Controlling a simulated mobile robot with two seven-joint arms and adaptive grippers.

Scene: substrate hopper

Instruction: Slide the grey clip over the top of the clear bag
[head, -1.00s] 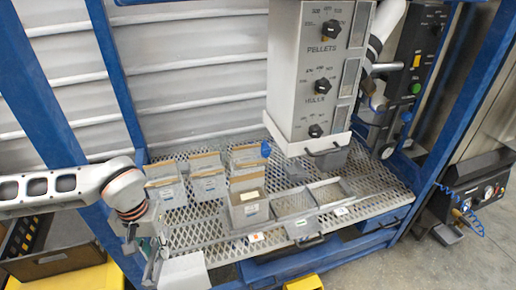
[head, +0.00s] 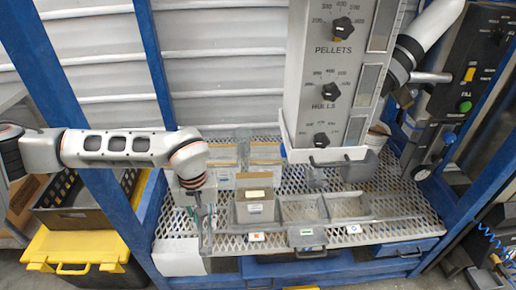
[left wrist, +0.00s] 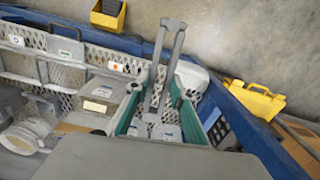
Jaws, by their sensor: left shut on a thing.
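My left gripper (head: 203,218) hangs over the left front part of the mesh shelf. In the left wrist view its green-sided fingers (left wrist: 158,88) are shut on the grey clip (left wrist: 177,50), whose two long thin bars point away from the gripper. A pale see-through shape that looks like the clear bag (head: 243,140) stands among the cardboard-topped packets, behind and to the right of the left gripper, apart from it. My right arm comes in at the upper right behind the hopper; its gripper (head: 404,96) is dark and partly hidden.
The hopper (head: 325,80) with dials rises above the mesh shelf (head: 400,195). A grey bin with a box (head: 254,208) and other open bins (head: 303,207) stand along the front. A control panel (head: 462,85) is at right. A yellow-lidded tote (head: 85,245) sits at lower left.

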